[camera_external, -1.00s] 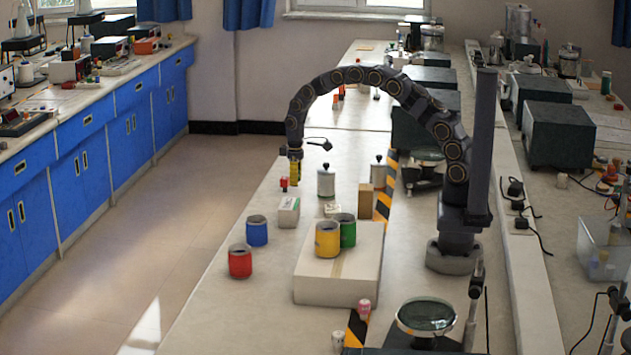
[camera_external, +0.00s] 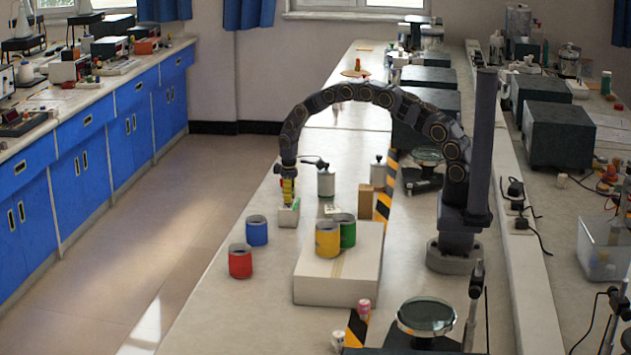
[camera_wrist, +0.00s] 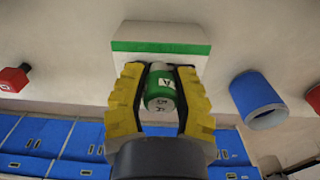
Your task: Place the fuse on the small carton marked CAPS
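A green cylinder with a white label, which I take to be the fuse (camera_wrist: 160,90), sits between the yellow fingers of my gripper (camera_wrist: 160,75) in the wrist view. The finger pads close on its sides. In the external view my gripper (camera_external: 288,201) points down right over a small white carton (camera_external: 288,217). The carton (camera_wrist: 160,33), with a green band, lies just beyond the fingertips in the wrist view. Its marking is not readable. I cannot tell whether the fuse touches its top.
A blue can (camera_external: 257,230) and a red can (camera_external: 240,261) stand in front. A large box (camera_external: 338,275) bears a yellow can (camera_external: 327,239) and a green can (camera_external: 346,230). A grey canister (camera_external: 326,183) and a brown block (camera_external: 366,201) stand to the right.

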